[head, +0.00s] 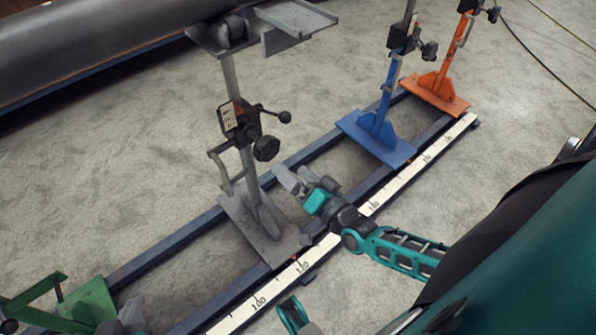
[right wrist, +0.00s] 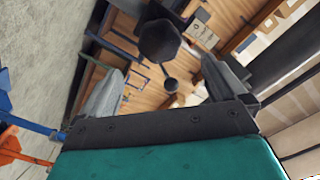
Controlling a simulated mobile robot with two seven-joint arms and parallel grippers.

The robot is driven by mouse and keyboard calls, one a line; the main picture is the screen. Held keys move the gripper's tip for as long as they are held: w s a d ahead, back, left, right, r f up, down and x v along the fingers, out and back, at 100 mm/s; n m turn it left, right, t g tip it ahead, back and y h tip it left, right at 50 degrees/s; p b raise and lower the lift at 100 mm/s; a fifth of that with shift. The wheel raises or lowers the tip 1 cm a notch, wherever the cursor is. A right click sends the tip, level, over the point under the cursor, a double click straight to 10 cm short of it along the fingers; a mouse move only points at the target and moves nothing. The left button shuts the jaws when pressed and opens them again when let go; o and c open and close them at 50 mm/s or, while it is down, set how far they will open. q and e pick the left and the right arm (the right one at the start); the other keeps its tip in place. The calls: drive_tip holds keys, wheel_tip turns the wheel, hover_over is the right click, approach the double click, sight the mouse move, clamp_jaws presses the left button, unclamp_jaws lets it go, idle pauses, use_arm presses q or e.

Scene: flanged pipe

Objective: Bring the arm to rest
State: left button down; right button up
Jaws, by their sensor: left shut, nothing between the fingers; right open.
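My right gripper (head: 292,178) is open beside the grey stand (head: 245,190), its fingers pointing up and left toward the stand's black hand knob (head: 266,148). In the right wrist view, the two grey fingers (right wrist: 163,70) stand apart, with the dark knob (right wrist: 160,40) and a small lever ball (right wrist: 170,83) showing in the gap beyond them. Nothing is clearly gripped. My left gripper (head: 128,318) shows only in part at the bottom left edge, beside the green stand; it is shut and empty.
A large grey pipe (head: 95,45) lies at the upper left. A green stand (head: 85,300), a blue stand (head: 378,135) and an orange stand (head: 437,90) share the dark rail frame (head: 165,240) with a white scale strip (head: 262,298). Bare floor lies behind the frame.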

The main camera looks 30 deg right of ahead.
drive_tip(key=shift+s, duration=0.3)
use_arm(q)
drive_tip(key=shift+r, duration=0.1)
use_arm(e)
drive_tip(key=s+a+n+g, duration=0.7)
drive_tip(key=s+a+n, duration=0.2)
drive_tip(key=a+n, duration=0.1)
use_arm(q)
drive_tip(key=s+a+r+y+p, duration=0.1)
drive_tip(key=a+r+p, duration=0.2)
drive_tip(key=r+p, duration=0.7)
drive_tip(key=p, duration=0.5)
drive_tip(key=shift+s+r, duration=0.2)
drive_tip(key=shift+r, duration=0.2)
use_arm(e)
drive_tip(key=s+d+r, duration=0.2)
drive_tip(key=d+r, duration=0.1)
drive_tip(key=r, duration=0.8)
drive_tip(key=shift+r+h, duration=0.3)
